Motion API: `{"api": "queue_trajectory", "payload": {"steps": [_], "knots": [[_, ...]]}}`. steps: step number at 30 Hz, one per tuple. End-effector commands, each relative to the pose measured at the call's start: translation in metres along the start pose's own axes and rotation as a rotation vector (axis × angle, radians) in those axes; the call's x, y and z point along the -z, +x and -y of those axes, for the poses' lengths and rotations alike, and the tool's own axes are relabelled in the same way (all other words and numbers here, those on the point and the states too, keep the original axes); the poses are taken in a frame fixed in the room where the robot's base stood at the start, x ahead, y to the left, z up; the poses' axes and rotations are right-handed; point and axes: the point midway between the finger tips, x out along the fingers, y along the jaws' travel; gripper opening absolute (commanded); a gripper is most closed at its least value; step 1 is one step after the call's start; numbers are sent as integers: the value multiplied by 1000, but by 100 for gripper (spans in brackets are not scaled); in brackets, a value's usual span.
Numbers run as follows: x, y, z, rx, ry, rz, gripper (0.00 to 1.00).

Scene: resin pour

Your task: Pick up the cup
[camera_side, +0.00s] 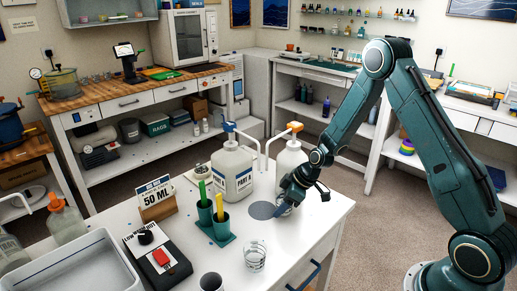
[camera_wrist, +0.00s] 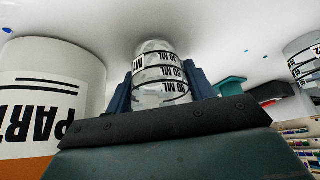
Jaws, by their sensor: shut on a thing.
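A clear cup (camera_wrist: 160,72) with black volume bands and "ML" lettering stands between the two blue fingers of my gripper (camera_wrist: 160,88) in the wrist view. The fingers are shut on its sides. In the side view my gripper (camera_side: 283,207) is low over the white table's right part, and the cup there is mostly hidden by the gripper. A second clear cup (camera_side: 254,256) stands apart near the table's front edge; a banded clear cup (camera_wrist: 304,58) also shows at the wrist view's right edge.
Two white pump jugs, Part A (camera_side: 233,172) and another (camera_side: 290,160), stand close behind my gripper. A grey disc (camera_side: 262,210) lies just left of it.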

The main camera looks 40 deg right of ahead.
Motion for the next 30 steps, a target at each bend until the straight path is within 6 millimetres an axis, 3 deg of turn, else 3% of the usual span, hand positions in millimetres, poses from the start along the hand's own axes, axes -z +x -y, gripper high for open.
{"api": "queue_trajectory", "payload": {"steps": [9,30], "knots": [[-66,-38,-1,-3,6,1,32],[-178,-102,-1,-4,5,0,32]]}}
